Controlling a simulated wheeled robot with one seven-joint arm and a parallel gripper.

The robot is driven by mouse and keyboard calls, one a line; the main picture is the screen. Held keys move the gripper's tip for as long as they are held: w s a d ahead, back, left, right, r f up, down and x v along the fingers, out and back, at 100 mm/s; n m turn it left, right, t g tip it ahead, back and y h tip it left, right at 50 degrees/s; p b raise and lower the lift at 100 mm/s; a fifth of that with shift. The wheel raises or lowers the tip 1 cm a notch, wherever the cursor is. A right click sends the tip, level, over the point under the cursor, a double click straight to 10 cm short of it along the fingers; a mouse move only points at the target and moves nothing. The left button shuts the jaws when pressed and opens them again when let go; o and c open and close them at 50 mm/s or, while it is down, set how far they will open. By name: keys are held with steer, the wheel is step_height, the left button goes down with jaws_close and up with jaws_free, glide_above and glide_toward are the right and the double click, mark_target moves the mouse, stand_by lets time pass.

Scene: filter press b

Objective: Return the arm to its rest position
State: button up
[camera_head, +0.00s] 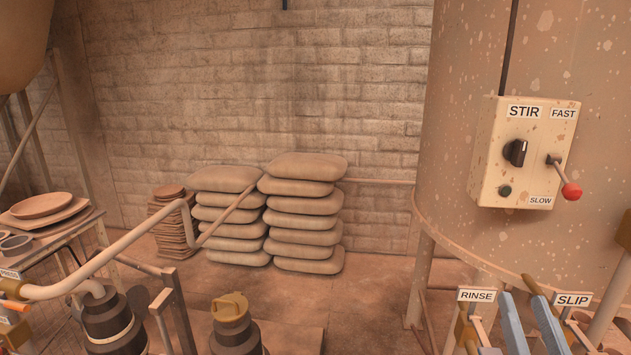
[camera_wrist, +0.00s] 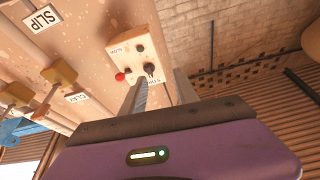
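How far the fingertips are from the box I cannot tell. The head view shows the same box (camera_head: 522,160) on the tank at the right, with a black knob (camera_head: 515,152) and a red-tipped lever (camera_head: 571,191).
Stacked sacks (camera_head: 303,213) lie by the brick wall. A pale pipe (camera_head: 105,257) and dark pump-like bodies are at the lower left. Open floor shows in the middle.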

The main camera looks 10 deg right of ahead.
steer(key=s+a+f+n+g+y, duration=0.1)
steer(key=s+a+f, duration=0.3)
steer(key=s, duration=0.6)
steer(key=s+a+f+n+g+y, duration=0.2)
steer(key=s+a+f, duration=0.3)
steer(key=s+f, duration=0.4)
steer(key=s+a+f+n+g+y, duration=0.1)
steer(key=s+a+f+g+y, duration=0.2)
steer(key=s, duration=0.7)
step_height(320, 180, down, 3)
steer(key=shift+s+a+f+y, duration=0.15)
steer(key=shift+s+a+y, duration=0.25)
steer(key=shift+a, duration=0.85)
steer(key=shift+w, duration=0.1)
